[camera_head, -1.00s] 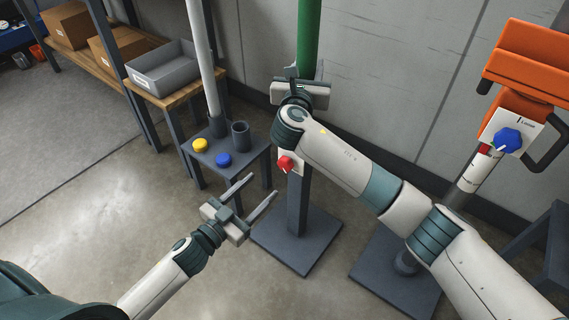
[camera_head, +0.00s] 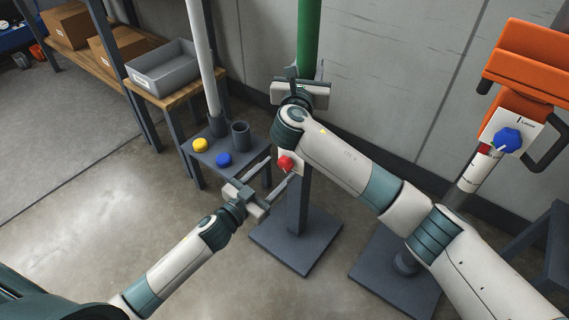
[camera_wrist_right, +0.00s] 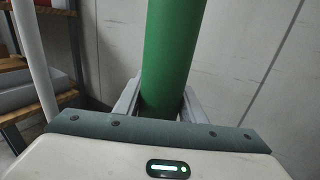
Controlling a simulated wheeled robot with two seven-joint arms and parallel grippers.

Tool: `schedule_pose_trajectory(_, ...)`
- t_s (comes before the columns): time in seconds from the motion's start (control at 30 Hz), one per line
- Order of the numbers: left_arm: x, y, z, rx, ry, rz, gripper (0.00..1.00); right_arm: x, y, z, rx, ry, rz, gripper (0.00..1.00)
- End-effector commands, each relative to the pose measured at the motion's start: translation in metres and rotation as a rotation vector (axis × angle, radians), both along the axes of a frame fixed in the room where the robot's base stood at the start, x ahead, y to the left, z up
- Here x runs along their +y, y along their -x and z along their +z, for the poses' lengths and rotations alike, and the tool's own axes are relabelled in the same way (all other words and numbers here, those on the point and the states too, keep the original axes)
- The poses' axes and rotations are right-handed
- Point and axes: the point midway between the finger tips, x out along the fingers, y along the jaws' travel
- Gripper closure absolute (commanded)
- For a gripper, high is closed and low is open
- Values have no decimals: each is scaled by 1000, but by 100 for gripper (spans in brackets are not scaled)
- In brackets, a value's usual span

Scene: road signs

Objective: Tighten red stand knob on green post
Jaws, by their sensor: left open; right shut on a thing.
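The green post (camera_head: 308,38) stands upright in a dark grey stand (camera_head: 297,205) with a square base. My right gripper (camera_head: 304,76) is shut on the green post above the stand; the right wrist view shows the post (camera_wrist_right: 172,55) between its two fingers. The red knob (camera_head: 286,163) sits on a white plate on the front of the stand, below my right wrist. My left gripper (camera_head: 281,164) is open, its fingers at the red knob, one on either side as seen from the head. I cannot tell whether they touch it.
A small grey table (camera_head: 243,178) with a yellow knob (camera_head: 199,145), a blue knob (camera_head: 223,160) and a white pole stands to the left. An orange sign device with a blue knob (camera_head: 508,141) stands at the right. A grey bin (camera_head: 170,72) sits on a shelf.

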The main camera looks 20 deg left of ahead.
Motion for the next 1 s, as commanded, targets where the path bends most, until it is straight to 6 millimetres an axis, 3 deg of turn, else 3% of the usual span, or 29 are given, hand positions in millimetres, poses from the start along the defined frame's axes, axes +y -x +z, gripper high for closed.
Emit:
schedule_pose_trajectory(0.3,-13,-35,0,-1,-1,0,44,0,0,-1,2,0,0,100)
schedule_pose_trajectory(0.73,-15,-41,0,-1,0,0,44,0,0,-1,2,0,0,100)
schedule_pose_trajectory(0.9,-15,-41,0,-1,0,0,85,0,0,-1,2,0,0,100)
schedule_pose_trajectory(1.0,-15,-41,0,0,0,0,86,0,0,-1,2,0,0,100)
